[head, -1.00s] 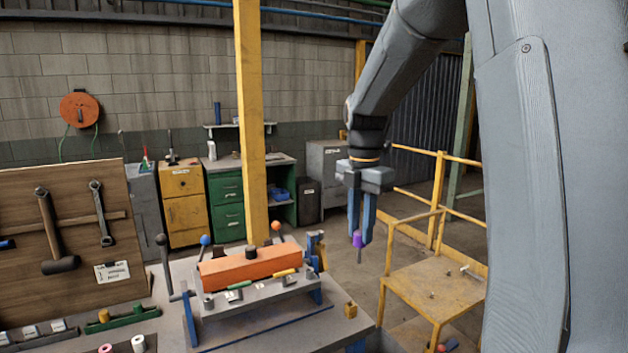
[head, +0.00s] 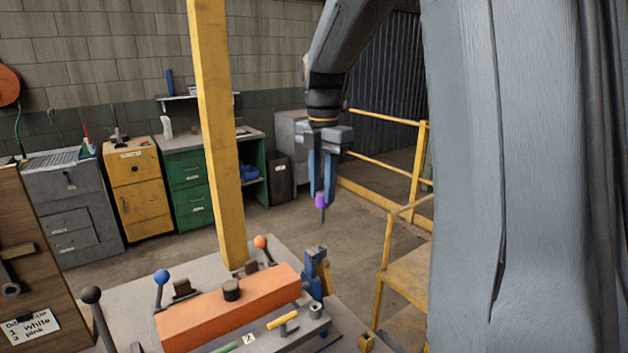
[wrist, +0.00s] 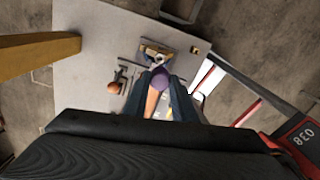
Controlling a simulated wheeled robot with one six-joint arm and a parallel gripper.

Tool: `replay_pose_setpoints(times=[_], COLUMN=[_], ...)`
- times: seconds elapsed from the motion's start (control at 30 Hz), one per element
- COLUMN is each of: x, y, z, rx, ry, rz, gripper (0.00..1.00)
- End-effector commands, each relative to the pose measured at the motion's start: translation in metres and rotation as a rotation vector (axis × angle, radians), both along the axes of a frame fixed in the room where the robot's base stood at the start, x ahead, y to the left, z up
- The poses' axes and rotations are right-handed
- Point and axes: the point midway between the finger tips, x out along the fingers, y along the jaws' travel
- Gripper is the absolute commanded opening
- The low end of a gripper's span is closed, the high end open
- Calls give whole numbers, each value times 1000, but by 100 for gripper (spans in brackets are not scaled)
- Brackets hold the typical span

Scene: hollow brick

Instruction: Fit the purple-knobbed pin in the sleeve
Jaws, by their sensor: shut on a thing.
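My gripper (head: 322,192) is shut on the purple-knobbed pin (head: 321,199). It holds the pin upright by its purple knob, with the dark shank pointing down. The pin is in the air, above and beyond the right end of the bench fixture in the head view. In the wrist view the purple knob (wrist: 160,80) shows between the fingers, and its shank is hidden. A short grey cylinder (head: 315,310), which may be the sleeve, stands at the fixture's right end near a blue clamp (head: 315,272). I cannot tell for sure which part is the sleeve.
A long orange block (head: 235,310) with a dark knob lies on the fixture. Levers with blue (head: 162,276), orange (head: 261,241) and black (head: 90,295) balls stand around it. A yellow post (head: 215,130) rises behind the bench. A yellow railing (head: 418,170) stands at right.

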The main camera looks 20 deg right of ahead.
Motion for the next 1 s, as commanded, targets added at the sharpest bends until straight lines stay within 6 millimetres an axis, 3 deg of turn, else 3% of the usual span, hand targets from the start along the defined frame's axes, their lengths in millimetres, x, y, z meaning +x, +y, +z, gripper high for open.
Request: replay_pose_setpoints(times=[0.27, 0.73, 1.0], x=[0, -1, 0], y=[1, 0, 0], z=[-14, -56, -55], rx=[0, 0, 0], ry=[2, 2, 0], rz=[2, -1, -1], gripper=[1, 1, 1])
